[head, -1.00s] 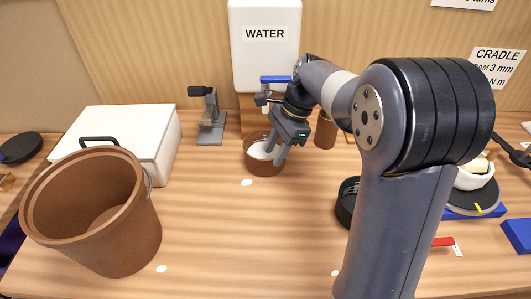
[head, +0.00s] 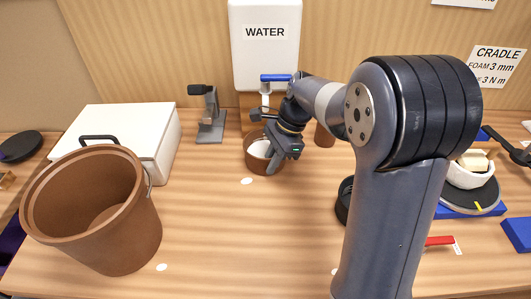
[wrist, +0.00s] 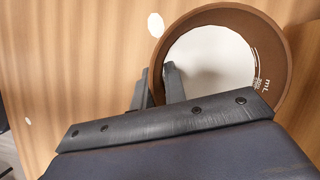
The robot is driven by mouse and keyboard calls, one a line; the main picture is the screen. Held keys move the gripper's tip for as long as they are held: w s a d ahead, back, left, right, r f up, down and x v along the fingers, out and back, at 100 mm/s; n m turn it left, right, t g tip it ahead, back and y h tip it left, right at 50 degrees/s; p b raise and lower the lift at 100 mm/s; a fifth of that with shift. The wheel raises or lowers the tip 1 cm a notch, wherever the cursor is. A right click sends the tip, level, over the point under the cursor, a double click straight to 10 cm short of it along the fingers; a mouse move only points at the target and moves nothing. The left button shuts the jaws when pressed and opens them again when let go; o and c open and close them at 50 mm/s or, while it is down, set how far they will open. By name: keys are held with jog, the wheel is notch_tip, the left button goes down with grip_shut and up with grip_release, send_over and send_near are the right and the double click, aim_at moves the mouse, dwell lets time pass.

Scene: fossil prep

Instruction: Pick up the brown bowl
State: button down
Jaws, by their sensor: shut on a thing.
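The brown bowl (head: 252,162) stands on the wooden table in front of the water tank, partly behind my gripper in the head view. My gripper (head: 268,163) is at the bowl's rim. In the wrist view my gripper (wrist: 155,88) has one finger inside the bowl and one outside, shut on the wall. I cannot tell any gap between the bowl and the table.
A white WATER tank (head: 265,60) with a blue-handled tap stands behind the bowl. A large brown bucket (head: 130,235) and a white box (head: 165,140) are on the left. A grey stand (head: 211,118) is behind left. Open table lies in front of the bowl.

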jog(key=shift+r, duration=0.3)
dwell(0.4)
jog(key=shift+r+p, duration=0.3)
jog(key=shift+p, duration=0.35)
jog(key=shift+r+p, duration=0.25)
jog(key=shift+p, duration=0.05)
jog(key=shift+s+f, duration=0.1)
